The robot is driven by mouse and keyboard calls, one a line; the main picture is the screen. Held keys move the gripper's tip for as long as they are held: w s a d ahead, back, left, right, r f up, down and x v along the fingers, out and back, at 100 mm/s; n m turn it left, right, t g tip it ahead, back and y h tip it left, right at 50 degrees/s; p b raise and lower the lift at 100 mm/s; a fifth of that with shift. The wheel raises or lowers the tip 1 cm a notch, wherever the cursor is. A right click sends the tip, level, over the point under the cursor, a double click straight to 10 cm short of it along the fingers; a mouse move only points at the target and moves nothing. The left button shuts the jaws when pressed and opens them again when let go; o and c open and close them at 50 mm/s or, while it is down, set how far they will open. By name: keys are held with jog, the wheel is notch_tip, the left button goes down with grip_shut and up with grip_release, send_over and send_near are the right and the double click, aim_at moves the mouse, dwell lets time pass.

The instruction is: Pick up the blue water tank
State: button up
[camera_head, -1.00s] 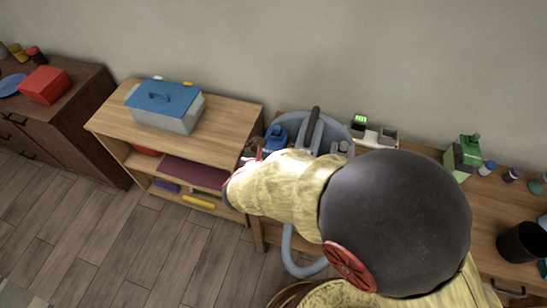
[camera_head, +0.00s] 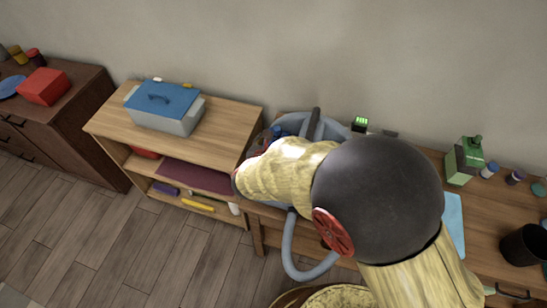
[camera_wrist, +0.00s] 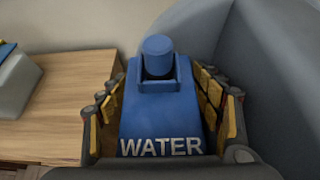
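The blue water tank (camera_wrist: 160,105) fills the middle of the wrist view, with WATER in pale letters and a round blue cap on top. My gripper (camera_wrist: 159,78) has one yellow-padded finger on each side of the tank. The fingers are spread around it; firm contact on both sides does not show. In the head view only a small blue part of the tank (camera_head: 276,132) shows beside a grey machine (camera_head: 290,122) with a dark handle. My arm hides the rest of the tank and my fingers there.
The grey machine's curved wall (camera_wrist: 270,80) rises close right of my gripper. A wooden shelf (camera_head: 225,115) holding a blue-lidded box (camera_head: 165,118) stands left.

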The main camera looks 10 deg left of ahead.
jog(key=shift+f, duration=0.1)
jog(key=c, duration=1.3)
jog(key=shift+c, duration=0.8)
